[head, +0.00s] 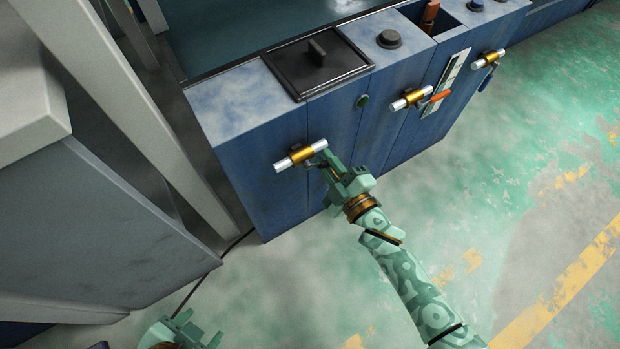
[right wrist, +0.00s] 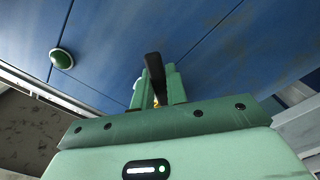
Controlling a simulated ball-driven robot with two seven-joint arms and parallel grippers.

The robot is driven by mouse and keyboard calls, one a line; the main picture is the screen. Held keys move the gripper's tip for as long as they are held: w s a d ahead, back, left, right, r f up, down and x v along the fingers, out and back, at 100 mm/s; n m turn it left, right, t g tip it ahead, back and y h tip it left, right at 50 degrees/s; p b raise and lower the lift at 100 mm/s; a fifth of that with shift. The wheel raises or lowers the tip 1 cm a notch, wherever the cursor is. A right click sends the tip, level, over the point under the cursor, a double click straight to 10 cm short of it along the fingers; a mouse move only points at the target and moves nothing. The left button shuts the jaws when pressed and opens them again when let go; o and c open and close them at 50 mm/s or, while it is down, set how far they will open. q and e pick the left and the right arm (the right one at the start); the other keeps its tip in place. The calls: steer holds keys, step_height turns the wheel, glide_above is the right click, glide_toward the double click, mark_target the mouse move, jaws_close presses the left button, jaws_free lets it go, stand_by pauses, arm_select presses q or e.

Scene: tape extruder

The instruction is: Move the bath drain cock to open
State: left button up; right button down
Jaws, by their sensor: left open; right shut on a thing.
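A brass cock with white pipe ends (head: 300,155) sits on the blue front panel at the left of the head view. My right gripper (head: 322,164) is at this cock, its fingers against the cock's right side. In the right wrist view it is shut on a black handle (right wrist: 153,68) that stands out between the fingers; the handle's full angle is hard to tell. No label that names the cock is readable. My left gripper (head: 184,332) is open and empty at the bottom edge of the head view, away from the panel.
Two similar brass cocks stand further right, one with an orange lever (head: 437,97), one with a blue lever (head: 487,80). A dark lid with a handle (head: 317,65) and a black knob (head: 389,39) are on top. A green button (head: 362,101) is on the front. The green floor (head: 500,200) is clear.

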steer(key=shift+w+d+r+n, duration=0.2)
steer(key=shift+r+n, duration=0.3)
steer(key=shift+n, duration=0.4)
steer(key=shift+d+r+n+p, duration=0.15)
steer(key=shift+r+n+p, duration=0.15)
steer(key=shift+n, duration=0.6)
steer(key=shift+r, duration=0.1)
steer(key=n, duration=0.1)
steer(key=r+n, duration=0.1)
steer(key=n, duration=0.1)
steer(key=shift+w+d+r, duration=0.1)
steer(key=shift+r, duration=0.2)
steer(key=shift+f, duration=0.15)
steer(key=c, duration=1.3)
jaws_free()
